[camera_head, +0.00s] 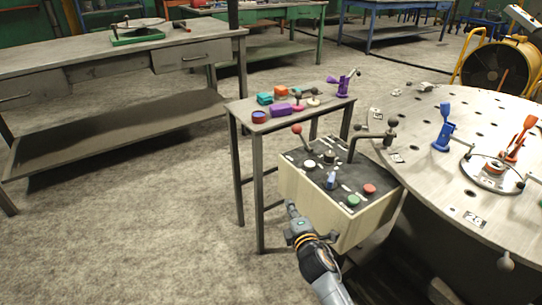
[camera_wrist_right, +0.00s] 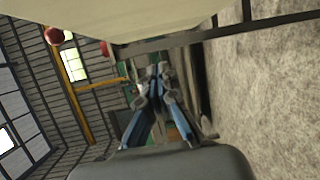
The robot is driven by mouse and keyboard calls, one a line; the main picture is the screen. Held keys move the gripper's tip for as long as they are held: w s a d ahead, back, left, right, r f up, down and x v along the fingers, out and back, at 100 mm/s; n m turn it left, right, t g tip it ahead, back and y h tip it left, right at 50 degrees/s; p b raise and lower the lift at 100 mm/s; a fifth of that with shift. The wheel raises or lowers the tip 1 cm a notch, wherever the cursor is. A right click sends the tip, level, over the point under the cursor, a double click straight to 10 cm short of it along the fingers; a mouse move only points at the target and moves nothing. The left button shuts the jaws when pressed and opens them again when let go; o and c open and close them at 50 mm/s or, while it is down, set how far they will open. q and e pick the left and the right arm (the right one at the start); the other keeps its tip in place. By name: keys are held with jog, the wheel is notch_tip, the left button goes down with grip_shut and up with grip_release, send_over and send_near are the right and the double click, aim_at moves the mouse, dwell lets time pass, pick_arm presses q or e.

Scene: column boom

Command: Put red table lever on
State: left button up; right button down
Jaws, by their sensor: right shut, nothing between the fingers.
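The red table lever has a red ball knob (camera_head: 297,129) on a short shaft at the box's far left corner. The shaft leans to the left in the head view. It rises from the dark top of a cream control box (camera_head: 310,190). My right gripper (camera_head: 291,208) is shut and empty, low beside the box's left side and apart from the lever. In the right wrist view its closed fingers (camera_wrist_right: 158,72) lie below a cream surface; a red ball (camera_wrist_right: 54,35) shows at upper left. My left gripper is not in view.
The box top also carries a black crank lever (camera_head: 391,128), a blue switch (camera_head: 331,181) and red, green, white and black buttons. A small table (camera_head: 243,104) with coloured parts stands behind. A round table (camera_head: 440,180) stands right. Floor to the left is clear.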

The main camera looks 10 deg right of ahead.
aim_at(303, 138)
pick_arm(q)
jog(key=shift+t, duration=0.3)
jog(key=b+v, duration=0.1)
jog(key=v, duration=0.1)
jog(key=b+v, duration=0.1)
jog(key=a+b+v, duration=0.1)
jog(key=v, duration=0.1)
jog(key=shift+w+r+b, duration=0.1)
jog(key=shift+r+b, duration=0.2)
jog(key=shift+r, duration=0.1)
pick_arm(e)
notch_tip(303, 138, up, 12)
jog(key=w+n+t, duration=0.2)
jog(key=n+t, duration=0.1)
jog(key=shift+a+f+n+t, duration=0.2)
jog(key=shift+a+n+t, duration=0.1)
jog(key=shift+a, duration=0.1)
